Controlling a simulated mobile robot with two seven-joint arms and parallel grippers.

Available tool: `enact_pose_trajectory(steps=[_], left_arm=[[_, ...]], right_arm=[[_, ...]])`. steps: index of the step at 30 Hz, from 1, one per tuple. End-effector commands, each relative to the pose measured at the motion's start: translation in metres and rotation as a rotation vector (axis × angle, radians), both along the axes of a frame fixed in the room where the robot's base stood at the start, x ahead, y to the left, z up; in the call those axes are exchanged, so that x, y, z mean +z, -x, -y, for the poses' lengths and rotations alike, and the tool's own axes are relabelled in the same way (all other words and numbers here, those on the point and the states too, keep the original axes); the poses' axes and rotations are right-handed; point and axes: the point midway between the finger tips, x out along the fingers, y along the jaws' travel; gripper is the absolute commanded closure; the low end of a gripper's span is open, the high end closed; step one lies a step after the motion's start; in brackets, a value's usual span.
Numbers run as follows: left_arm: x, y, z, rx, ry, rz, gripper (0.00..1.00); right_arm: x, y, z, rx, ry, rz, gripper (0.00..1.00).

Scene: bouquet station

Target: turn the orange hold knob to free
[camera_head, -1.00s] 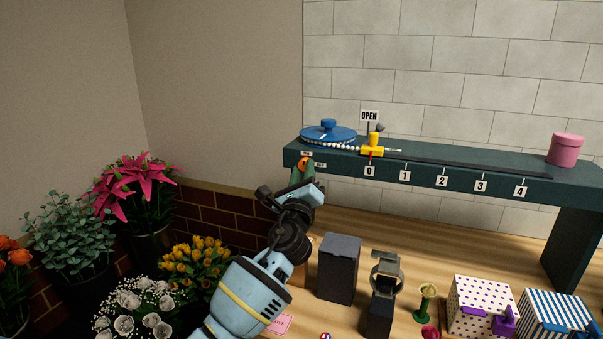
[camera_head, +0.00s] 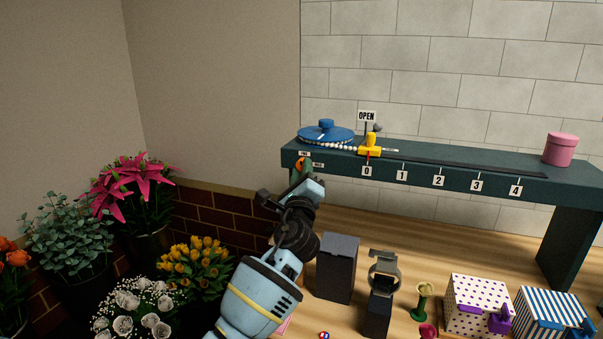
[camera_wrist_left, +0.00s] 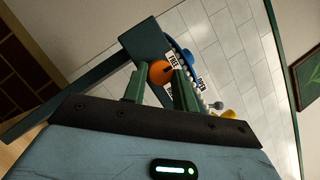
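The orange hold knob (camera_head: 304,162) is on the front face of the dark green beam (camera_head: 420,172), near its left end, partly hidden by my left gripper. In the left wrist view the round orange knob (camera_wrist_left: 158,73) sits between the two green fingertips, one at each side of it. My left gripper (camera_head: 302,169) appears shut on the knob. Two small white labels are beside the knob; the upper one in the wrist view (camera_wrist_left: 173,60) seems to read FREE. The knob's pointer direction is not clear. My right gripper is not in view.
A blue disc (camera_head: 326,133), a yellow slider (camera_head: 370,146) near mark 0 and a pink canister (camera_head: 560,149) are on the beam. Flowers (camera_head: 195,264) stand at left. A dark box (camera_head: 338,270), a ring stand (camera_head: 380,300) and patterned boxes (camera_head: 479,305) stand below.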

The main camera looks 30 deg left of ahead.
Motion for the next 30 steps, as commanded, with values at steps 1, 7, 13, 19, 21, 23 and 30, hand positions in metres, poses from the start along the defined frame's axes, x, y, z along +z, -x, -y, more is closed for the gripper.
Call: enact_pose_trajectory(steps=[1, 7, 13, 19, 21, 23, 30], left_arm=[[0.000, 0.000, 0.000, -0.001, 0.001, 0.002, 0.66], [0.000, 0.000, 0.000, -0.001, -0.001, 0.001, 0.51], [0.000, 0.001, 0.000, 0.000, -0.001, 0.000, 0.51], [-0.008, 0.015, 0.009, 0.000, -0.002, -0.002, 0.51], [-0.011, 0.023, 0.014, -0.002, -0.001, -0.001, 0.51], [-0.015, 0.031, 0.019, -0.002, 0.000, -0.001, 0.51], [-0.026, 0.056, 0.034, -0.001, 0.000, -0.001, 0.51]], right_arm=[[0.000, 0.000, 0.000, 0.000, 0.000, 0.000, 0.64], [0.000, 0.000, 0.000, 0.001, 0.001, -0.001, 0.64], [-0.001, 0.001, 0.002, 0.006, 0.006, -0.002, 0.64], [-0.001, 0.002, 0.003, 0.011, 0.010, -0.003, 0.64], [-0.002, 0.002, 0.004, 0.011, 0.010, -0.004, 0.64], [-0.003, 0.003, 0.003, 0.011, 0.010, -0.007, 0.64], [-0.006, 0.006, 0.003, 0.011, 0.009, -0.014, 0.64]])
